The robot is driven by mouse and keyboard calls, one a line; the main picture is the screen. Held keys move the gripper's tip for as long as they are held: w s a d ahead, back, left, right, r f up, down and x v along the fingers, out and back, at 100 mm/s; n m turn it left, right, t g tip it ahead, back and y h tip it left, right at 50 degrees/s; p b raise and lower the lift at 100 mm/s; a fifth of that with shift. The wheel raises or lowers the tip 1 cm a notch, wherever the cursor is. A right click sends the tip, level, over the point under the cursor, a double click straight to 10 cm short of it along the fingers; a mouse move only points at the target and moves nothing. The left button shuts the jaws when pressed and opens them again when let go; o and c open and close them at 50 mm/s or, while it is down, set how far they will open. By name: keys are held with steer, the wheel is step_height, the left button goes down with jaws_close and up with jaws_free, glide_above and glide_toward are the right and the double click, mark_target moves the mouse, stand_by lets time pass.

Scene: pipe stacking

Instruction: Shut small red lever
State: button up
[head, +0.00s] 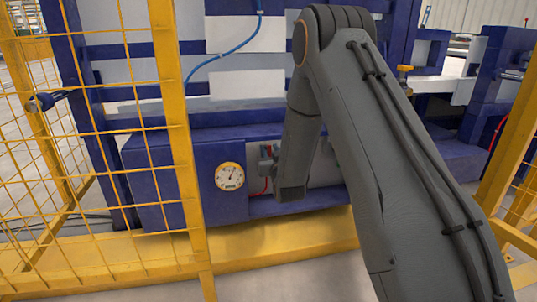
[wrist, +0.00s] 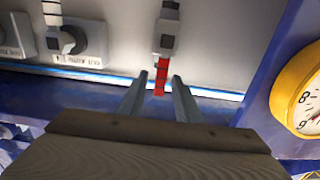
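The small red lever (wrist: 161,75) hangs from a grey fitting (wrist: 167,30) on a pale panel in the wrist view. My gripper (wrist: 160,82) is open, with one finger on each side of the lever's lower end in that picture. I cannot tell whether either finger touches it.
A yellow-rimmed gauge (head: 229,177) is close to my gripper and also shows in the wrist view (wrist: 284,84). Grey valve blocks (wrist: 82,43) sit left of the lever. A yellow mesh fence (head: 172,110) stands at left. Blue machine frame (head: 160,178) surrounds the panel.

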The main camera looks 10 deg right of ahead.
steer(key=shift+w, duration=0.4)
jaws_close()
